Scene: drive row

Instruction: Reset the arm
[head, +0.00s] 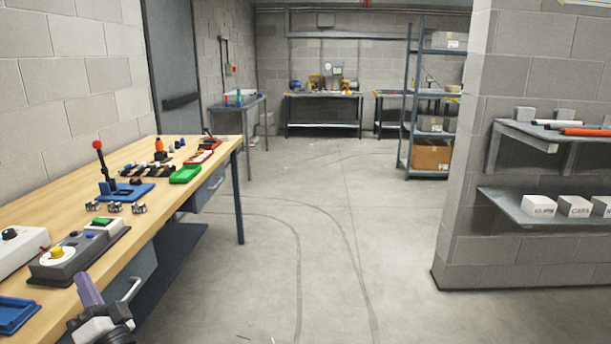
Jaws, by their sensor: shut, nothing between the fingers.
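My gripper (88,290) shows at the lower left, in front of the near edge of the wooden workbench (130,205). Its purple finger part points up and to the left, and its dark and grey wrist runs off the bottom edge. The fingers look together and hold nothing. A grey control box (80,256) with a yellow knob and a green button lies on the bench just beyond my gripper. I cannot tell whether my gripper touches the bench edge.
A blue base with a red-knobbed lever (122,192), a green tray (186,174) and a blue tray (16,314) are on the bench. A drawer handle (131,289) sticks out below. A block wall (470,200) with shelves stands right. The middle floor is clear.

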